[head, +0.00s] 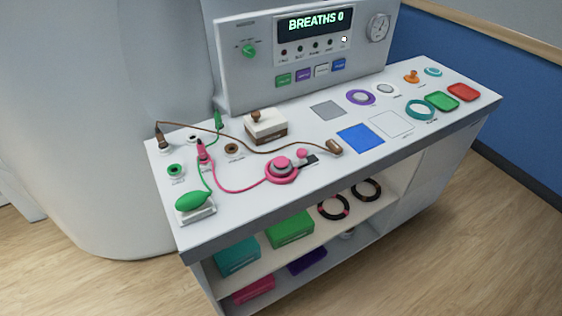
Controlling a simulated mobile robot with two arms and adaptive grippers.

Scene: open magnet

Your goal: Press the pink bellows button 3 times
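A round pink bellows button (282,165) with a grey ring near its top sits toward the front middle of the white counter (330,180). A pink cord runs from it to a pink plug (203,152) at the left. A small pink knob (302,154) and a small black piece (312,160) lie beside the button. The display (315,23) on the console reads "BREATHS 0". Neither of my grippers is in view.
A green bulb (195,201) on a white base stands at the counter's front left. A brown cord ends at a brown handle (334,146) right of the button. A white and brown box (266,126) stands behind. Coloured pads and rings fill the right side.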

